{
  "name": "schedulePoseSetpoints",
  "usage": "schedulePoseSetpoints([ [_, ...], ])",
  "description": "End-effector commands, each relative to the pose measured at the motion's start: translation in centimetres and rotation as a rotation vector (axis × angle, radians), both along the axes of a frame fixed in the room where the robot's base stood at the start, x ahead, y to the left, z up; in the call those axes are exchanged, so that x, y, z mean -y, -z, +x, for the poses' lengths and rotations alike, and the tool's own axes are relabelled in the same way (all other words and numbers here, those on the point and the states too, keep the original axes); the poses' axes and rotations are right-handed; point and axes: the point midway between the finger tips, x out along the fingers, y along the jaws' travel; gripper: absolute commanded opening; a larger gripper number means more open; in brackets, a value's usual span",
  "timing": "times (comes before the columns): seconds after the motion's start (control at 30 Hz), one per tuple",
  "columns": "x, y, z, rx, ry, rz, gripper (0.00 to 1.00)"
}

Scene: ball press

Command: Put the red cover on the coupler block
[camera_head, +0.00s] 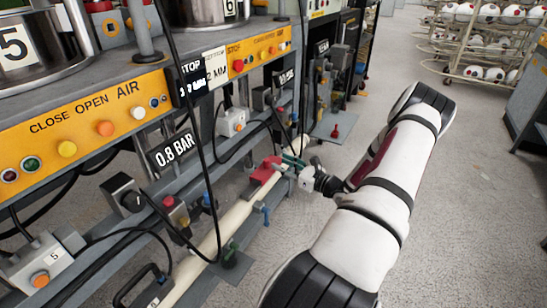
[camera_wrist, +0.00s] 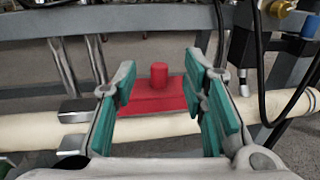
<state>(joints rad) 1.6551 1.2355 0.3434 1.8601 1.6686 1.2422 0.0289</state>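The red cover (camera_wrist: 147,103), a flat block with a round upright knob, lies between my gripper's (camera_wrist: 160,80) two teal-padded fingers in the wrist view. The fingers are spread wide, with clear gaps to the knob. Whether the pads touch the cover's ends cannot be told. In the head view the red cover (camera_head: 265,170) shows at the low pale pipe, just left of my gripper (camera_head: 291,161). I cannot make out the coupler block for certain; the cover's underside is hidden.
Black hoses and a control panel (camera_head: 85,125) with coloured buttons stand at left. A blue-handled valve (camera_head: 265,213) is near the pipe. Grey floor at right is open; ball racks (camera_head: 480,40) stand behind.

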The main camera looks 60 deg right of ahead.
Motion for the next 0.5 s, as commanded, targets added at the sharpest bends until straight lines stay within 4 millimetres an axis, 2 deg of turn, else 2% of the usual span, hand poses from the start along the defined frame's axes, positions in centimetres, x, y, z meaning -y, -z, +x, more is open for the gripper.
schedulePoseSetpoints([
  [0.1,-0.2,-0.2,-2.5,-0.001,0.001,0.001,0.39],
  [0.23,-0.4,-0.1,-4.5,0.0,0.001,0.001,0.39],
  [0.4,-0.6,-0.1,-5.9,0.0,-0.003,0.0,0.39],
  [0.5,-1.2,-1.0,-5.3,-0.006,-0.042,-0.022,0.39],
])
